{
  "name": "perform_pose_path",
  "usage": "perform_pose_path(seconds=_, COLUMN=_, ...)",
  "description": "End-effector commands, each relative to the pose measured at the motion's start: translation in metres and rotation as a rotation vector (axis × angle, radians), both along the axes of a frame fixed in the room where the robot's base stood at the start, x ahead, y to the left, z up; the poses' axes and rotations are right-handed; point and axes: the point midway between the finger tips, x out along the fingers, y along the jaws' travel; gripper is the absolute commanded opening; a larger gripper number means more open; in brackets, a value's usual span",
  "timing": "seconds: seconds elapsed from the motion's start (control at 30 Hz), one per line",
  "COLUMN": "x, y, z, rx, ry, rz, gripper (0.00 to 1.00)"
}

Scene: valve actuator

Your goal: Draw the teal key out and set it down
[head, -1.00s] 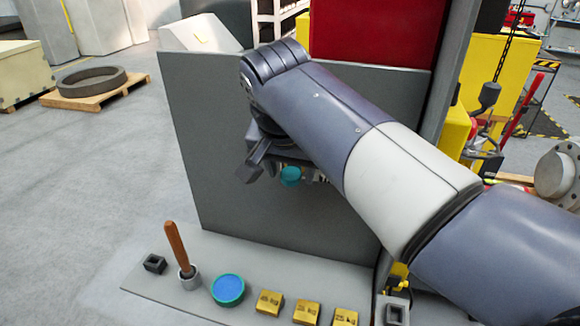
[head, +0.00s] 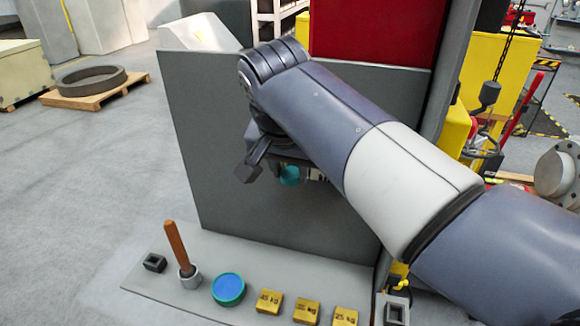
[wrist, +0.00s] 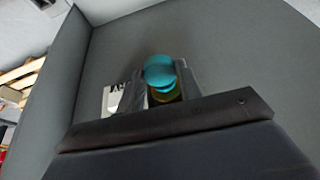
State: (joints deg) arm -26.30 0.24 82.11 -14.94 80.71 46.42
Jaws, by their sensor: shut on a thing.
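The teal key (wrist: 159,72) shows its round teal head between the fingers of my gripper (wrist: 160,92) in the wrist view, with a yellowish round part just below the head. My gripper is shut on the key. In the head view the teal head (head: 290,175) shows just under my gripper, in front of the grey panel (head: 215,185). My arm covers the rest of the key and the spot behind it, so I cannot tell whether its shaft is still in the panel.
On the grey shelf below stand a small dark square socket (head: 154,263), a wooden-handled tool (head: 178,248) in a grey cup, a teal-rimmed blue round dish (head: 228,302) and several brass weights (head: 269,301). A white label with dark letters (wrist: 110,98) is beside the fingers.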

Motion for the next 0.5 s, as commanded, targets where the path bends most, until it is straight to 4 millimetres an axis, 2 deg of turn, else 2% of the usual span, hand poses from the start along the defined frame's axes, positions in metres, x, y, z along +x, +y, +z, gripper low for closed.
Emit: perform_pose_path(seconds=0.5, x=-0.015, y=0.006, z=0.0, rx=0.0, ry=-0.001, rz=0.001, gripper=0.06)
